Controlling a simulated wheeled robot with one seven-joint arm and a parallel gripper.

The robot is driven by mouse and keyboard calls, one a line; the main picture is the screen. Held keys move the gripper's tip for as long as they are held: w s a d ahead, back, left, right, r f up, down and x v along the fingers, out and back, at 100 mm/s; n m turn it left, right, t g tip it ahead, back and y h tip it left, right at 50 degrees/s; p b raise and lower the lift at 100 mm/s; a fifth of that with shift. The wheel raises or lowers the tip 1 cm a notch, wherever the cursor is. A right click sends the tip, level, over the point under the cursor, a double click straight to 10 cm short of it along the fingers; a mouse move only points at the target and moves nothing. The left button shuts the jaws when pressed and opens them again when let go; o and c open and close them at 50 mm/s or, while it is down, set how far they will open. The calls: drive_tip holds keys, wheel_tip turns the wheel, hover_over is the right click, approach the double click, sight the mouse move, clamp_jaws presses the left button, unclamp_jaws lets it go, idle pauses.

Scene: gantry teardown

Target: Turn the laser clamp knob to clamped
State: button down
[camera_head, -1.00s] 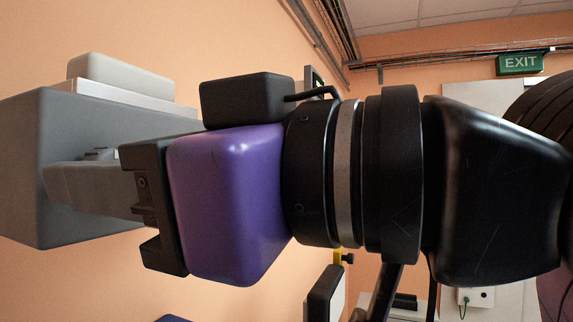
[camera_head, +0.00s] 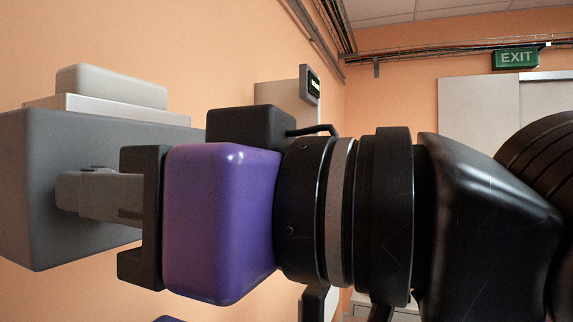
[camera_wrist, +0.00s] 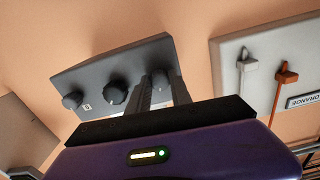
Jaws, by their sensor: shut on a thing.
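A dark grey control panel (camera_wrist: 100,75) on the wall shows in the wrist view, with round black knobs on its face. A small knob (camera_wrist: 72,100) sits at its left and a larger knob (camera_wrist: 116,93) beside it. My gripper (camera_wrist: 160,82) has its two fingers at the right part of this panel, shut on another dark knob between them, mostly hidden by the fingers. I see no readable label naming the laser clamp knob. In the head view, the fingers of my gripper (camera_head: 62,192) reach the grey box (camera_head: 30,200), and the knob is hidden.
A pale panel (camera_wrist: 225,58) with a white lever (camera_wrist: 244,60) and an orange lever (camera_wrist: 285,75) stands right of the grey panel, close to my gripper. A pale box (camera_head: 110,85) sits above the grey box. A wall display (camera_head: 311,86) hangs behind my arm.

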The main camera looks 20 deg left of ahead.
drive_tip(key=shift+m+p, duration=4.75)
drive_tip(key=shift+m, duration=2.55)
drive_tip(key=c, duration=1.2)
unclamp_jaws()
drive_tip(key=shift+o, duration=0.2)
drive_tip(key=d+b, duration=0.2)
drive_tip(key=d, duration=0.5)
drive_tip(key=shift+s+d, duration=0.35)
drive_tip(key=shift+d, duration=0.05)
